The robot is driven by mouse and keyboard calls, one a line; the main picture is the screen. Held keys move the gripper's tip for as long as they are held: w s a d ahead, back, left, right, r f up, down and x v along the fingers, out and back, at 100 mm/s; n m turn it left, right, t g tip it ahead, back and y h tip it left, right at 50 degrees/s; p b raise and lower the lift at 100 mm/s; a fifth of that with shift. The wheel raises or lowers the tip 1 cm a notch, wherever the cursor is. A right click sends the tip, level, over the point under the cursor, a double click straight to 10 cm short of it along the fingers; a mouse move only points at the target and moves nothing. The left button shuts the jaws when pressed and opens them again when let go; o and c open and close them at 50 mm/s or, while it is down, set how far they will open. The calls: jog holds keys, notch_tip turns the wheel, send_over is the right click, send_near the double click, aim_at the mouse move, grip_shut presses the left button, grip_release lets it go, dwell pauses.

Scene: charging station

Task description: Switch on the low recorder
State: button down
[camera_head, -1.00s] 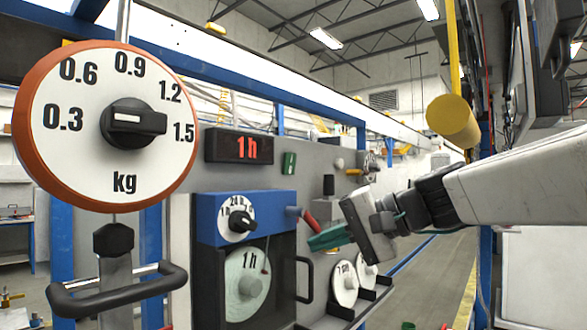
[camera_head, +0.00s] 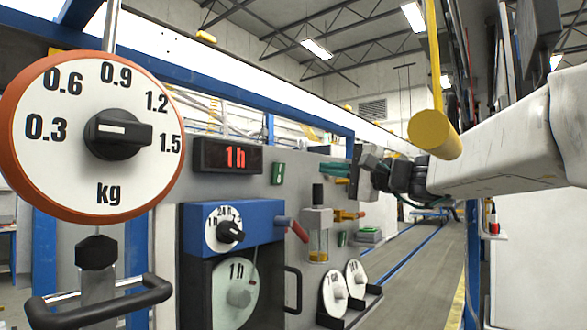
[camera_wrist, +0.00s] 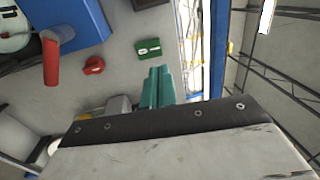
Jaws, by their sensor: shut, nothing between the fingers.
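The recorder has a blue top housing (camera_head: 194,231) with a small black-knobbed dial (camera_head: 223,229) and a dark-framed round chart (camera_head: 222,290) marked 1 h below. A red lever (camera_head: 298,231) sticks out from its right side, tilted downward; it also shows in the wrist view (camera_wrist: 50,60) beside the blue housing (camera_wrist: 85,20). My gripper (camera_head: 332,169) is shut and empty, with teal fingers, up and right of the lever and apart from it. In the wrist view the fingers (camera_wrist: 158,84) sit just below a green switch plate (camera_wrist: 149,49); contact cannot be told.
A 1 h display (camera_head: 228,155) sits above the recorder. A large kg dial (camera_head: 108,190) and black handle (camera_head: 100,300) stand close at left. A red knob (camera_wrist: 94,65) is on the panel. Two white discs (camera_head: 335,293) stand lower right. The aisle (camera_head: 420,260) is open.

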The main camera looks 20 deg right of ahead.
aim_at(278, 173)
jog(key=x, duration=1.2)
jog(key=shift+w+a, duration=0.1)
jog(key=shift+w, duration=0.1)
